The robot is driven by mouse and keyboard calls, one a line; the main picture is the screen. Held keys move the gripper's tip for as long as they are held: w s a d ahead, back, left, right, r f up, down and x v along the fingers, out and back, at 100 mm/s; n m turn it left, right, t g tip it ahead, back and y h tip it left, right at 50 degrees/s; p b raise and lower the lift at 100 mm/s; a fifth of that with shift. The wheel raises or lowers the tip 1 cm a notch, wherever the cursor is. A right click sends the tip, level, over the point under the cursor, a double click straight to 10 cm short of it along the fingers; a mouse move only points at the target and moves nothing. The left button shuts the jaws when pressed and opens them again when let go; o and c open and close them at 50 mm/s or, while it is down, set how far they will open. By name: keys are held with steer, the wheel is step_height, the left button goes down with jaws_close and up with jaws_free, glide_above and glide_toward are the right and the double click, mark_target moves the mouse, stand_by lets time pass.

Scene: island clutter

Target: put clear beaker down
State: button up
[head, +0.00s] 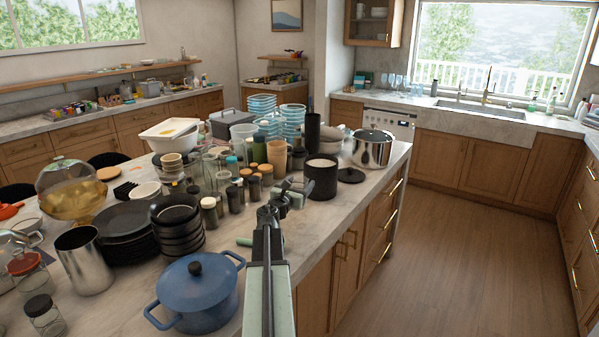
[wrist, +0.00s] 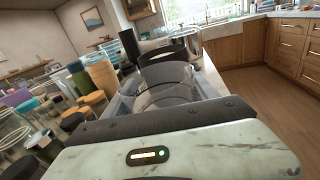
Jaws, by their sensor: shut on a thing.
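My gripper (head: 291,191) is over the front right part of the cluttered island, just in front of a black canister (head: 321,184). In the wrist view, my gripper (wrist: 165,97) is shut on the clear beaker (wrist: 163,94), a see-through vessel with a faint rounded outline. The dark canister shows behind and through it. In the head view I cannot make out the beaker against the gripper and clutter. Whether its base touches the counter is hidden.
The island top (head: 335,205) has a narrow bare strip along its right edge. Lidded jars (head: 209,212) crowd the left, with a steel pot (head: 372,149) and a black lid (head: 351,175) beyond. A blue pot (head: 198,293) and stacked black bowls (head: 177,226) stand nearer. The floor at right is clear.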

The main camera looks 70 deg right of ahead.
steer(key=shift+w+d+r+g+p, duration=0.15)
steer(key=shift+d+r, duration=0.1)
steer(key=shift+r, duration=0.3)
steer(key=shift+w+d+r+g+p, duration=0.15)
steer(key=shift+d+r, duration=0.1)
steer(key=shift+r, duration=0.3)
steer(key=shift+f, duration=0.2)
steer(key=shift+a, duration=0.1)
step_height(320, 180, down, 8)
steer(key=b, duration=0.8)
steer(key=shift+s, duration=0.1)
steer(key=shift+f+b, duration=0.6)
steer(key=shift+b, duration=0.2)
steer(key=o, duration=1.9)
steer(key=shift+r, duration=0.1)
